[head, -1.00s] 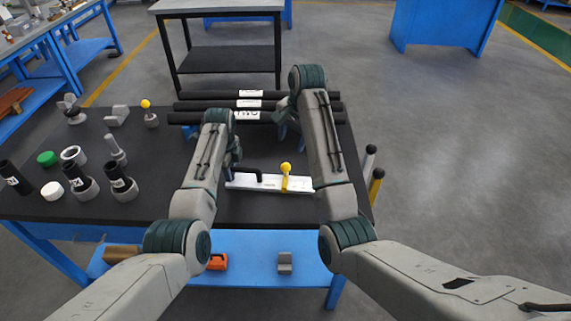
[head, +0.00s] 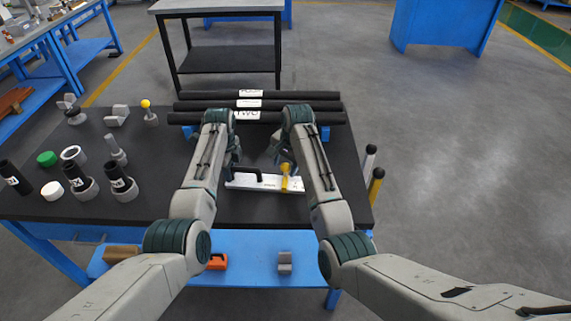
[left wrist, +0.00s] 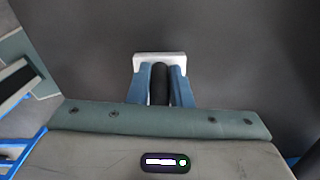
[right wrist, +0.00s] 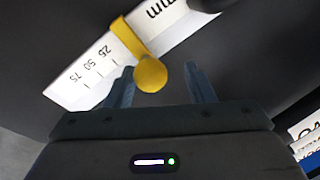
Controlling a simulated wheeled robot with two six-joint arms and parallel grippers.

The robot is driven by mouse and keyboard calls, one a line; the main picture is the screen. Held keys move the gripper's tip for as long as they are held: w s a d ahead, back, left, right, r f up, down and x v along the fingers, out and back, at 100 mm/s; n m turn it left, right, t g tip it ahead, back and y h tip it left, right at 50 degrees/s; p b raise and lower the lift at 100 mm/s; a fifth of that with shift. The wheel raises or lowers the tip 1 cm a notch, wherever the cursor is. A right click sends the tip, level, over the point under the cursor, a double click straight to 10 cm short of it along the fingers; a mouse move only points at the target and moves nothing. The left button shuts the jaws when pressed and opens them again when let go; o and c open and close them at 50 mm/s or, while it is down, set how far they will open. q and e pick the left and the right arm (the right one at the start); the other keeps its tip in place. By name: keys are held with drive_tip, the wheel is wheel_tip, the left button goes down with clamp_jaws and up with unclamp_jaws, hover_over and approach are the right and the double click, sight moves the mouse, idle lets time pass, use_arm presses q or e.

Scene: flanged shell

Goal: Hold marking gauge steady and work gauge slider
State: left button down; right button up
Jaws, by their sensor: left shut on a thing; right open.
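The marking gauge (head: 262,183) is a white bar lying on the black tabletop, with a black handle (head: 247,172) at its left and a yellow slider (head: 285,181) with a round knob toward its right. My left gripper (left wrist: 158,88) is shut on the black handle; the white end of the gauge shows beyond the fingers. My right gripper (right wrist: 160,85) is open, its fingers on either side of the yellow knob (right wrist: 151,75), nearer the left finger. Scale marks 25, 50 and 75 show on the bar in the right wrist view. Contact with the knob cannot be told.
Several black tubes (head: 260,105) lie across the back of the table. Black cylinders, rings and caps (head: 80,180) stand at the left. Two upright handles (head: 373,180) stand at the right edge. A blue shelf (head: 250,270) lies below the front edge.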

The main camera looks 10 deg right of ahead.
drive_tip(key=shift+c, duration=0.4)
drive_tip(key=shift+a+r, duration=0.1)
clamp_jaws()
drive_tip(key=d, duration=0.2)
drive_tip(key=s+d, duration=0.1)
drive_tip(key=d, duration=0.4)
drive_tip(key=shift+s+d, duration=0.15)
drive_tip(key=shift+d, duration=0.2)
drive_tip(key=shift+o, duration=0.4)
unclamp_jaws()
wheel_tip(320, 180, up, 7)
drive_tip(key=s+d, duration=0.1)
drive_tip(key=shift+r, duration=0.2)
